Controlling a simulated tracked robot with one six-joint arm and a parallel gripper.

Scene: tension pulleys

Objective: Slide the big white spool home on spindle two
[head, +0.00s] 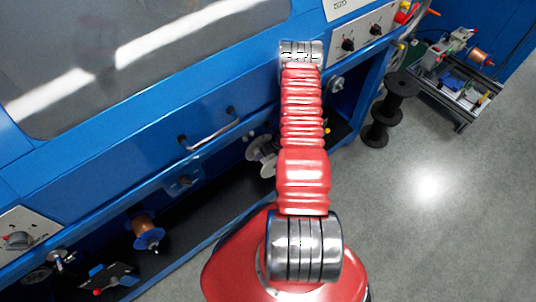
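A large white or pale grey spool (261,158) shows just left of my red arm, in the dark open bay under the blue machine's front edge. My arm covers its right side. It appears to be at a spindle, but I cannot tell which spindle it is or how far on it sits. My gripper is not in view; the arm runs up the picture and its far end hides whatever lies beyond.
A copper-coloured spool (146,230) with a blue flange sits lower left in the bay. A metal handle (210,133) juts from the machine front. Black spools (376,134) stand on the floor at right, near a cart (452,85) with parts. Grey floor is clear at lower right.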

